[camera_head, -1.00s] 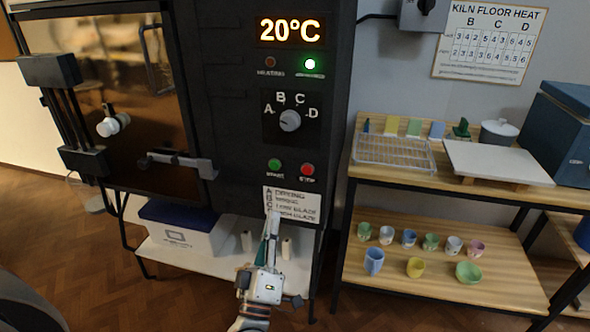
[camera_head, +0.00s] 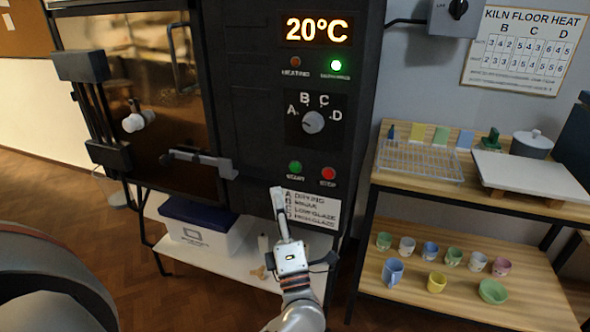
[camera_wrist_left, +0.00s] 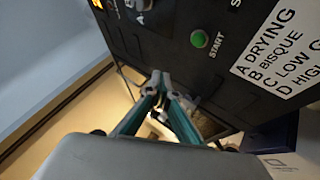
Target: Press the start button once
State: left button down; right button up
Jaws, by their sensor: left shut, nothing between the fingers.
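The green start button (camera_head: 295,167) is on the dark kiln control panel, left of the red stop button (camera_head: 328,174). It also shows in the left wrist view (camera_wrist_left: 199,39), with the word START beside it. My left gripper (camera_head: 278,192) is shut and empty. In the head view its fingertips appear just below and left of the start button, over the left edge of the white label. In the left wrist view the fingertips (camera_wrist_left: 160,76) are apart from the button in the picture. My right gripper is not in view.
The panel carries a 20°C display (camera_head: 317,30), a lit green lamp (camera_head: 336,65) and a dial (camera_head: 313,122) near C and D. A door handle (camera_head: 199,163) juts out left of the buttons. A wooden shelf (camera_head: 455,298) with cups stands right.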

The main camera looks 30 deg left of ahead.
aim_at(295, 168)
pick_arm(q)
jog(key=shift+w+a+b, duration=0.3)
jog(key=shift+w+b, duration=0.05)
jog(key=shift+w, duration=1)
jog(key=shift+w+a+b, duration=0.3)
jog(key=shift+w+a, duration=0.05)
jog(key=shift+w, duration=1.05)
jog(key=shift+w+a+b, duration=0.3)
jog(key=shift+w+b, duration=0.05)
jog(key=shift+w, duration=1)
jog(key=shift+w, duration=0.1)
jog(key=shift+w+a, duration=0.1)
jog(key=shift+w, duration=0.2)
jog(key=shift+w+a, duration=0.15)
jog(key=shift+w, duration=0.3)
jog(key=shift+s, duration=0.15)
jog(key=shift+s+d, duration=0.25)
jog(key=shift+s, duration=0.5)
